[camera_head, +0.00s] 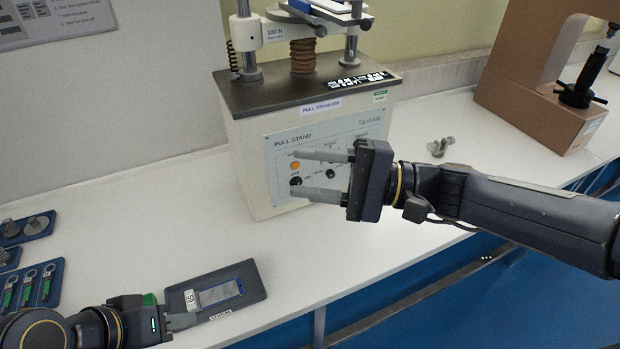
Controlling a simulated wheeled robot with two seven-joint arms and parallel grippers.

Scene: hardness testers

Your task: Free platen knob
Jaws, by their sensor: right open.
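A black knob with several arms (580,95) sits low under the spindle of the brown C-framed tester at the right; it is the likeliest platen knob, but I cannot be sure. My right gripper (300,173) is open and empty, well left of that knob. Its two grey fingers point left in front of the pull stand's (265,150) panel, one above and one below a small black dial (296,182). I cannot tell whether they touch the panel. My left gripper (182,321) is low at the left, by the near edge of a dark tray; its finger opening is unclear.
The dark tray (258,282) holds a grey plate (219,293). Blue trays (50,290) with discs and green-tagged pieces lie at the far left. A small metal fitting (439,147) lies right of the pull stand. The white bench (160,215) is clear between left trays and stand.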

